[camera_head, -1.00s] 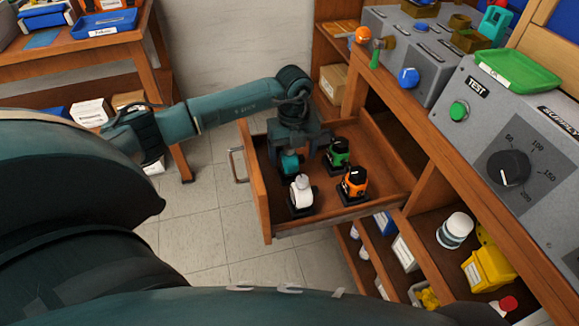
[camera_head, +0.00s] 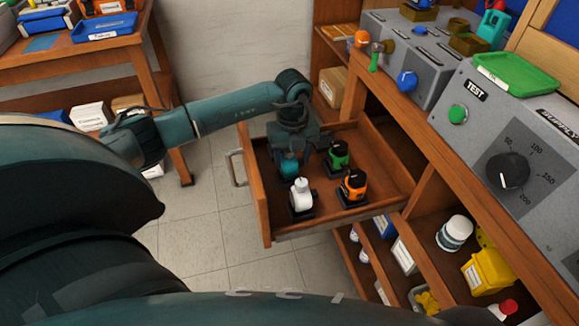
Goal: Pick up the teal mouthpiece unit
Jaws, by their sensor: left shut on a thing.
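The teal mouthpiece unit (camera_head: 289,167) is in the open drawer (camera_head: 258,208), at its far left, behind the white unit. My left gripper (camera_head: 291,154) points down over it and is shut on it; the fingers and the unit's upper part are mostly hidden. I cannot tell whether the unit still touches the drawer floor. A white unit (camera_head: 301,195), an orange unit (camera_head: 353,186) and a green unit (camera_head: 338,155) stand upright in the drawer close by. My right gripper is not in view.
The drawer's wooden walls surround the units. To the right is the bench with a grey test panel (camera_head: 530,165), a green tray (camera_head: 517,72) and a blue knob (camera_head: 407,80). Shelves below hold a white jar (camera_head: 455,233) and yellow bin (camera_head: 488,271). The drawer's right part is empty.

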